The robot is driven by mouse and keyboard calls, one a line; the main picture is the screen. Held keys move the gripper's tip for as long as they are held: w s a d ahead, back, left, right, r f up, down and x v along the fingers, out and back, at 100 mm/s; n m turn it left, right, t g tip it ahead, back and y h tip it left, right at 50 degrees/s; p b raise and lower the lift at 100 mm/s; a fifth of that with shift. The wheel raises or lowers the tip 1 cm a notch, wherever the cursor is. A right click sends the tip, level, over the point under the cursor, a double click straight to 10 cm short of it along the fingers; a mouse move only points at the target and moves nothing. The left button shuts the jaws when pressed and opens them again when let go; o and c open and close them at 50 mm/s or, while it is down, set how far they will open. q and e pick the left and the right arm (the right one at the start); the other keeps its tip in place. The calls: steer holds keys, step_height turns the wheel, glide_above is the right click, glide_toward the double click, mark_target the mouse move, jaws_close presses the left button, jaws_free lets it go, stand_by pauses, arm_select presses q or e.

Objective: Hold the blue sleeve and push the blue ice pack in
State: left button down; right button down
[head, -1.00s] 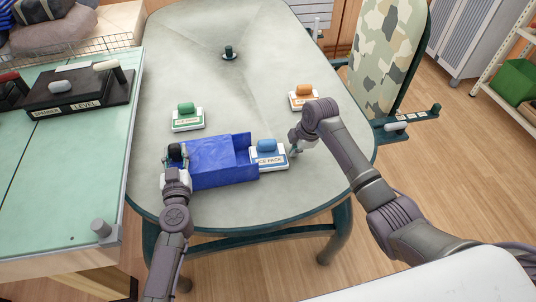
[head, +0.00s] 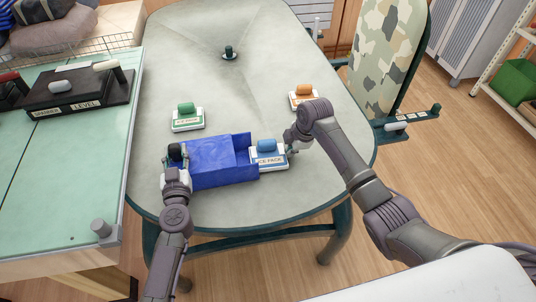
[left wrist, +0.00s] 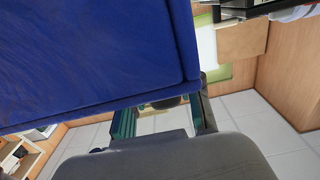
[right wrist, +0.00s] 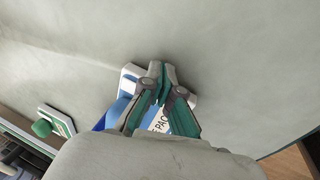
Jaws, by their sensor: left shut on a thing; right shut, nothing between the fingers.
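The blue sleeve (head: 208,163) lies on the table with its open end toward the right. My left gripper (head: 177,156) is shut on its left end; the sleeve fills much of the left wrist view (left wrist: 90,60). The blue ice pack (head: 270,163), white-edged with a blue knob and a label, lies at the sleeve's open right end; how far it is inside cannot be told. My right gripper (head: 290,149) is shut and empty at the pack's right edge. In the right wrist view its fingers cover part of the pack (right wrist: 128,84); contact is not certain.
A green ice pack (head: 187,118) lies behind the sleeve and an orange ice pack (head: 303,97) at the back right. A small dark knob (head: 228,54) stands at the table's far middle. The table (head: 255,100) between them is clear.

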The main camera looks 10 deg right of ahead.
mark_target(258, 156)
arm_select(q)
steer(key=shift+f, duration=0.15)
arm_select(e)
steer(key=shift+w+a, duration=0.1)
steer(key=shift+a, duration=5.7)
steer(key=shift+d, duration=0.15)
steer(key=shift+d, duration=0.45)
steer(key=shift+r, duration=3.45)
arm_select(q)
steer(key=c, duration=0.7)
jaws_free()
